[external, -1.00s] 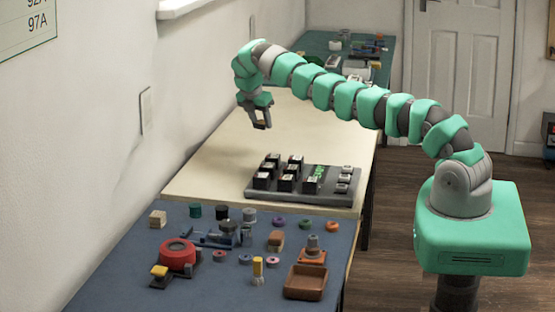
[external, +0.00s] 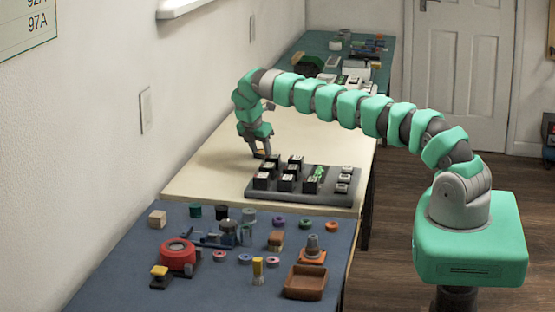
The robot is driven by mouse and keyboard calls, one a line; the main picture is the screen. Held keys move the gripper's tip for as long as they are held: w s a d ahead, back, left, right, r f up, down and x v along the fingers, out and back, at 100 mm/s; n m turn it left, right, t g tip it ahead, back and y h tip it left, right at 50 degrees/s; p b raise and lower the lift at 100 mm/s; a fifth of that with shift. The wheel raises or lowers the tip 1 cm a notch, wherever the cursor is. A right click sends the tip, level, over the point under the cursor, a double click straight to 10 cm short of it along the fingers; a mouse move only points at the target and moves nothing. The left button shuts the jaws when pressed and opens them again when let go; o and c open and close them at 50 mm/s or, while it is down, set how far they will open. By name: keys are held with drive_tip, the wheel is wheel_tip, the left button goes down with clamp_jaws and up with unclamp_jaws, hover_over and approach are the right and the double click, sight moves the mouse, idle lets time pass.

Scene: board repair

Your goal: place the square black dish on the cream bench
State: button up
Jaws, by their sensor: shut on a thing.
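My gripper (external: 262,153) points down over the cream bench (external: 215,165), just behind and left of the grey board. It is shut on a small dark thing with an orange-brown face, which I take to be the square black dish (external: 262,155). The dish is mostly hidden between the fingers and very small in view. It is low, close to the bench top; I cannot tell whether it touches.
A grey board (external: 325,190) with several black blocks stands just right and front of my gripper. The blue mat (external: 120,270) in front holds a red round device (external: 178,255), a brown tray (external: 306,282) and several small parts. The bench's left side is clear.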

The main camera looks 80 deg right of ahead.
drive_tip(key=o, duration=1.1)
drive_tip(key=p+v, duration=0.2)
drive_tip(key=v, duration=1)
